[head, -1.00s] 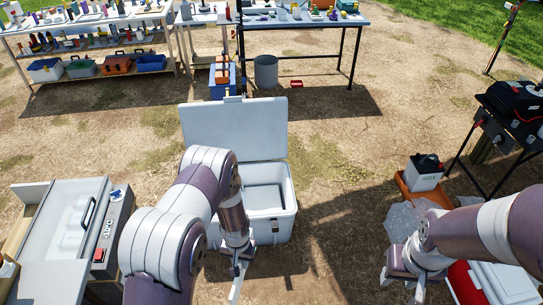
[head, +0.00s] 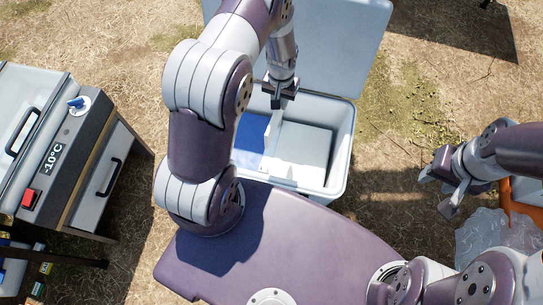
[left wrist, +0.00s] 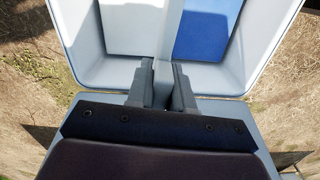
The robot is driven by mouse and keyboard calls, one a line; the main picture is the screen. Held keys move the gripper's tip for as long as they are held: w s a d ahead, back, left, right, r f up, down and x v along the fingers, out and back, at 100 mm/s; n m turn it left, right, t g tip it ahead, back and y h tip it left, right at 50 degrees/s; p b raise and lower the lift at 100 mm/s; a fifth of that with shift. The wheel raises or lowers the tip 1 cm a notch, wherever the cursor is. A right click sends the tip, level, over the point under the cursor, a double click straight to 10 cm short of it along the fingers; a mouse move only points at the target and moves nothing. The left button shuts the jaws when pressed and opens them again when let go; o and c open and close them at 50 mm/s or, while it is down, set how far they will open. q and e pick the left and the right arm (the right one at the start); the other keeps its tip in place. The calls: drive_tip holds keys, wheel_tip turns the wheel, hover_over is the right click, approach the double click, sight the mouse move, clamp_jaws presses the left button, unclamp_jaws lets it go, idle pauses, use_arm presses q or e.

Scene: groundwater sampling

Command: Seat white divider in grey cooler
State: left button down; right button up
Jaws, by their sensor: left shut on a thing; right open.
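The grey cooler (head: 346,150) stands open in the middle of the head view, its lid (head: 340,40) tipped back. My left gripper (head: 277,98) is at the lid-side rim of the cooler, shut on the white divider (head: 271,133). The divider runs across the cooler's inside, between a blue part and a pale part of the floor. In the left wrist view the fingers (left wrist: 162,88) pinch the near end of the divider (left wrist: 168,35). I cannot tell whether its lower edge touches the floor. My right gripper (head: 438,190) is open and empty, off to the cooler's right.
A cabinet with a -10°C display (head: 52,158) stands at the left. A clear plastic bag (head: 490,245) and an orange tray (head: 525,195) lie at the right. Bare ground lies between the cooler and my right gripper.

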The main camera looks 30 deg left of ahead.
use_arm(q)
drive_tip(key=shift+n, duration=0.6)
drive_tip(key=a+f+b, duration=0.1)
drive_tip(key=f+b, duration=0.8)
drive_tip(key=a+f+b, duration=0.1)
drive_tip(key=f+b, duration=0.8)
drive_tip(key=f, duration=0.1)
drive_tip(key=a+f+b, duration=0.1)
drive_tip(key=f+b, duration=0.8)
drive_tip(key=f, duration=0.1)
drive_tip(key=shift+w+a+f, duration=0.1)
drive_tip(key=shift+w+a, duration=0.3)
use_arm(e)
wheel_tip(320, 180, down, 31)
drive_tip(key=shift+s+f, duration=0.2)
drive_tip(key=shift+s, duration=0.1)
use_arm(q)
drive_tip(key=c, duration=1)
unclamp_jaws()
